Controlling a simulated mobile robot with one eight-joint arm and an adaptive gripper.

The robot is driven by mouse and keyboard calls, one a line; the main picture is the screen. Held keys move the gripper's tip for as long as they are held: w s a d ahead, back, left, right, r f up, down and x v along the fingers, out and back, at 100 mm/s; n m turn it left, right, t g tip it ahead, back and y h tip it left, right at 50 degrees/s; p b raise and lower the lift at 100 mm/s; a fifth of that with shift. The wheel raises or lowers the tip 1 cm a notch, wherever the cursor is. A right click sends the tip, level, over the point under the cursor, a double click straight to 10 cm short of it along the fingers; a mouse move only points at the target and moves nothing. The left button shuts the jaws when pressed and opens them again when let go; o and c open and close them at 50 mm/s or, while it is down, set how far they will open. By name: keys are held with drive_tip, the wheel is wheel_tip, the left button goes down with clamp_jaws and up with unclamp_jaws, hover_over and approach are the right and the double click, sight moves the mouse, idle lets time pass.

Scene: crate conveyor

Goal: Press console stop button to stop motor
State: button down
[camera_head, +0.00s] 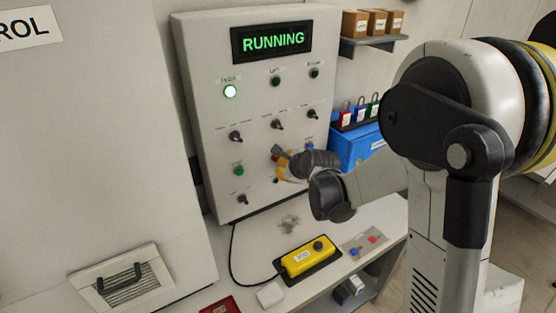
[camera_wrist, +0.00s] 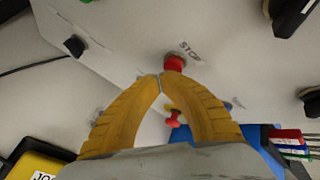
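The console (camera_head: 210,60) is a pale upright panel, and its display (camera_head: 271,41) reads RUNNING in green. The red stop button (camera_wrist: 174,62), labelled STOP, shows in the wrist view just beyond my fingertips. My gripper (camera_wrist: 161,77) has its two yellow fingers brought together at the tips, with nothing visible between the tips. The tips look very close to the button's lower left side; I cannot tell whether they touch it. In the head view my gripper (camera_head: 279,155) is in front of the console's lower middle and hides part of the panel there.
A red knob with yellow (camera_wrist: 174,118) shows between my fingers. A yellow pendant (camera_head: 307,257) lies on the bench below. A blue lock box (camera_head: 352,147) stands at the right.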

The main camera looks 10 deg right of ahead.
drive_tip(key=shift+w+a, duration=0.15)
drive_tip(key=shift+w, duration=0.3)
idle(0.7)
drive_tip(key=shift+s, duration=0.1)
drive_tip(key=shift+s+d, duration=0.25)
drive_tip(key=shift+s, duration=0.5)
drive_tip(key=shift+s+d, duration=0.25)
drive_tip(key=shift+s, duration=0.55)
drive_tip(key=shift+s+d, duration=0.3)
drive_tip(key=shift+s, duration=0.5)
drive_tip(key=shift+s+d, duration=0.25)
drive_tip(key=shift+s, duration=0.55)
